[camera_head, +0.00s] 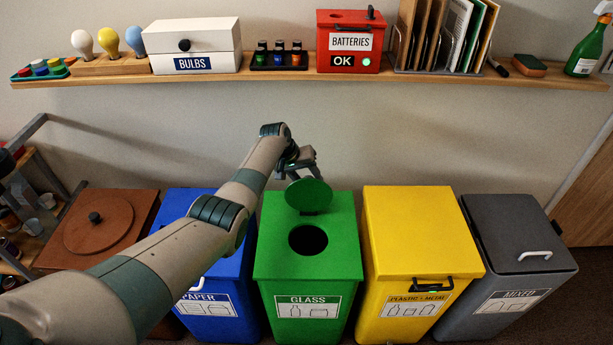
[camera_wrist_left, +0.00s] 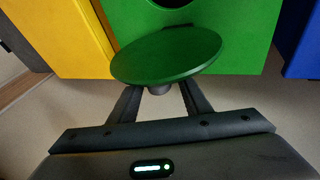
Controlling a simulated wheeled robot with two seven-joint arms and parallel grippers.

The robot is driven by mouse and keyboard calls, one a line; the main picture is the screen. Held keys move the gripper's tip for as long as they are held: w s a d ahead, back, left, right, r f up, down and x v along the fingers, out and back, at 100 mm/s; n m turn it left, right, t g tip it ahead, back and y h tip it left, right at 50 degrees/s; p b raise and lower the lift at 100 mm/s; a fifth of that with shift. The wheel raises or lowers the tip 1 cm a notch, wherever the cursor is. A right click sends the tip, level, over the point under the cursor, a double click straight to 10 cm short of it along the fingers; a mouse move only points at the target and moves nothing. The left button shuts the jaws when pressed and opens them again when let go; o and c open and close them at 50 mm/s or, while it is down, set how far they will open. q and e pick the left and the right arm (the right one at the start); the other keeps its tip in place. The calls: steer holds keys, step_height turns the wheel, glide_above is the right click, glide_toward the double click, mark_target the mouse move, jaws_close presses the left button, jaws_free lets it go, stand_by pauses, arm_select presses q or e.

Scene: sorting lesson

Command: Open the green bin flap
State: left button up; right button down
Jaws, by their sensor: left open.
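The green bin (camera_head: 270,262) labelled GLASS stands in the middle of the row in the head view. Its round green flap (camera_head: 308,196) is raised behind the round hole (camera_head: 308,240), and the dark hole is uncovered. My left gripper (camera_head: 302,170) is behind the flap, its fingers partly hidden by it. In the left wrist view the flap (camera_wrist_left: 166,54) lies in front of my left gripper (camera_wrist_left: 160,98), whose fingers are spread. A small grey knob (camera_wrist_left: 160,89) on the flap shows between them; whether a finger touches it I cannot tell. My right gripper is out of view.
A blue bin (camera_head: 185,203) and a yellow bin (camera_head: 415,230) flank the green one, with a grey bin (camera_head: 515,240) at right. A brown lidded bin (camera_head: 130,235) stands left. Above, a wall shelf (camera_head: 480,78) holds several items, including a red battery box (camera_head: 333,65).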

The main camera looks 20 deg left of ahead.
arm_select(q)
steer(key=shift+r, duration=0.2)
steer(key=shift+v, duration=0.85)
steer(key=b+v, duration=0.1)
steer(key=v, duration=1.4)
steer(key=shift+a, duration=0.1)
